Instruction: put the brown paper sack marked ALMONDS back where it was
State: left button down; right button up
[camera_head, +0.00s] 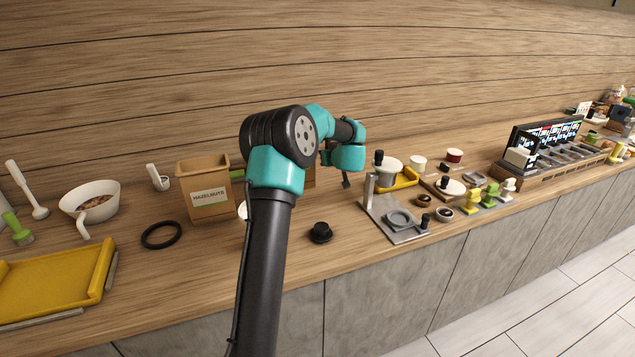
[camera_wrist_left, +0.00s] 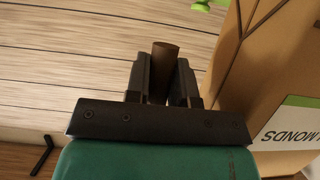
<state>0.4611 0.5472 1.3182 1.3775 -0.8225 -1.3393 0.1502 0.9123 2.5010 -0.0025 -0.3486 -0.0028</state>
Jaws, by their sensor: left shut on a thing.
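The brown paper sack marked ALMONDS fills the right side of the left wrist view (camera_wrist_left: 285,75); its white label with a green edge reads "MONDS" at the frame's cut. My left gripper (camera_head: 346,183) is just right of that strip. In the wrist view its fingers (camera_wrist_left: 163,88) are shut on a dark brown round-ended piece (camera_wrist_left: 165,62). I cannot tell whether that piece belongs to the sack. My right gripper is not in view.
A black knob (camera_head: 320,232) sits in front. A grey plate stand (camera_head: 397,218) and several small items are right.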

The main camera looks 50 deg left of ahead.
pick_arm(q)
jog(key=shift+f, duration=1.75)
jog(key=shift+f, duration=1.8)
jog(key=c, duration=1)
grip_release()
jog(key=shift+f, duration=0.15)
jog(key=v, duration=1.2)
